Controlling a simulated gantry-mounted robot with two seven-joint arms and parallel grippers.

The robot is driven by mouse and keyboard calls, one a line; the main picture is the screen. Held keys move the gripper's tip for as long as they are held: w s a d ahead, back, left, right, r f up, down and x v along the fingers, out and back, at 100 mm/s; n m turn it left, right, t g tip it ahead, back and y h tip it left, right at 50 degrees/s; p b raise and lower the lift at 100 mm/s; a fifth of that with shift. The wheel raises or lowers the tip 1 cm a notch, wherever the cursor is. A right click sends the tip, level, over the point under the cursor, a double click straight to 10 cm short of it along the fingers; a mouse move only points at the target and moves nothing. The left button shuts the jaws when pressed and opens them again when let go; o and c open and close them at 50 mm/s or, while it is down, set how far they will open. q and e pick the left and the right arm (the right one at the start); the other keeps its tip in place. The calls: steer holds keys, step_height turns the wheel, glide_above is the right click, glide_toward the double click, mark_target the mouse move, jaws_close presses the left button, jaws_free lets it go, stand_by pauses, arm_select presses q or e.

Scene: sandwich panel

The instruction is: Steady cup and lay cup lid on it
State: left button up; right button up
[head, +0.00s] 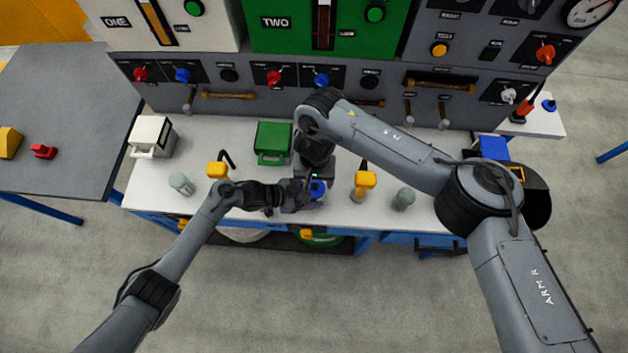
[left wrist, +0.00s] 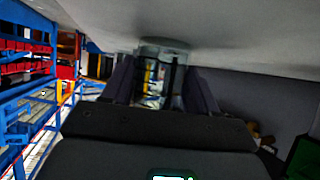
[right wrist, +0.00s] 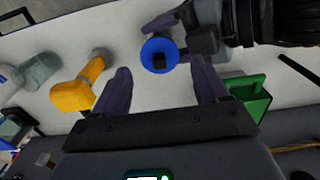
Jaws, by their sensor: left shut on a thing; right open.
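The blue cup lid (head: 318,188) with a dark knob shows between the grippers in the head view. In the right wrist view the lid (right wrist: 149,54) lies beyond the open fingers, beside my left gripper. My left gripper (head: 301,197) is shut on the cup (left wrist: 164,46), a grey-green, see-through cylinder between its fingers in the left wrist view. The lid appears to be over the cup; their contact is hidden. My right gripper (right wrist: 163,82) is open and empty above the lid, a finger to each side, apart from it.
A yellow-topped tool (head: 364,182) and a grey container (head: 403,199) stand to the right. Another grey container (head: 181,184) and a yellow-topped tool (head: 217,170) stand left. A green box (head: 272,142) is behind, before the control panel. The bench's front edge is close.

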mark_target(315, 188)
steer(key=shift+r, duration=1.6)
arm_select(q)
steer(key=o, duration=0.7)
steer(key=shift+o, duration=0.2)
steer(key=shift+a, duration=0.1)
